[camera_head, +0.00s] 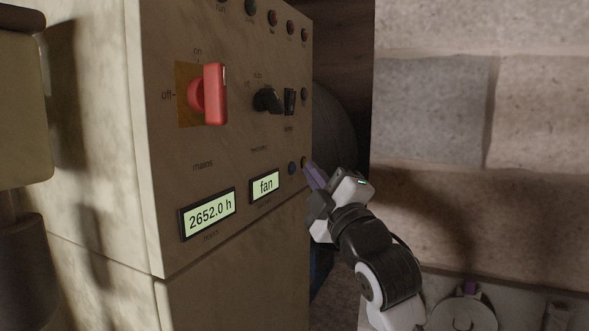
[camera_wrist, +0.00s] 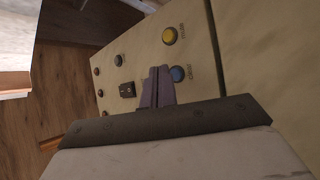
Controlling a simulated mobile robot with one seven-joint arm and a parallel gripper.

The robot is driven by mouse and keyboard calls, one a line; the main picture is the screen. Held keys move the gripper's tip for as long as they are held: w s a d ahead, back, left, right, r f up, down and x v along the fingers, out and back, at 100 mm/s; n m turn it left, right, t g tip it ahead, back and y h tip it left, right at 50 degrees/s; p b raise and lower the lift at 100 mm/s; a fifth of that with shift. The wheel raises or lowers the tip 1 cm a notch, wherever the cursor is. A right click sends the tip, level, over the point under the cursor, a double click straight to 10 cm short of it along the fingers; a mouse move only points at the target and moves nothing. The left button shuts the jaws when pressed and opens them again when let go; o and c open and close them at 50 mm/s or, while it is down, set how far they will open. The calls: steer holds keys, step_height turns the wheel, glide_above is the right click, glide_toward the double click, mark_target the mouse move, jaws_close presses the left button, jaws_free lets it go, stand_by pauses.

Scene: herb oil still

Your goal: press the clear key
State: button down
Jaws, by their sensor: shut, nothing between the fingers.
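A blue round key (camera_head: 291,168) sits low on the right side of the beige panel, with a darker round key (camera_head: 304,162) just right of it. In the wrist view I see the blue key (camera_wrist: 178,73) and a yellow key (camera_wrist: 169,35). Their labels are too small to read, so I cannot tell which one is clear. My gripper (camera_head: 310,168) is shut and empty, its purple fingers pointing at the panel beside these keys. In the wrist view the fingertips (camera_wrist: 159,72) are just left of the blue key; contact cannot be made out.
The panel also carries a red mains switch (camera_head: 214,94), a black selector knob (camera_head: 267,100), a black rocker (camera_head: 290,101) and a row of lamps along the top. Displays read "2652.0 h" (camera_head: 208,214) and "fan" (camera_head: 265,185). A stone wall (camera_head: 480,110) stands at right.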

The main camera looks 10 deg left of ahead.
steer(key=shift+a, duration=0.1)
stand_by(0.4)
steer(key=shift+w+a, duration=0.15)
steer(key=shift+a, duration=0.2)
steer(key=shift+w+a, duration=0.1)
steer(key=shift+a, duration=0.25)
stand_by(0.5)
steer(key=shift+d+b, duration=0.15)
steer(key=shift+b, duration=0.15)
steer(key=shift+s+d, duration=0.25)
steer(key=shift+d, duration=0.35)
steer(key=d, duration=0.1)
steer(key=s+d+b, duration=0.1)
steer(key=d, duration=0.1)
steer(key=d+b, duration=0.1)
steer(key=shift+s+d, duration=0.25)
steer(key=shift+d, duration=0.15)
stand_by(2.3)
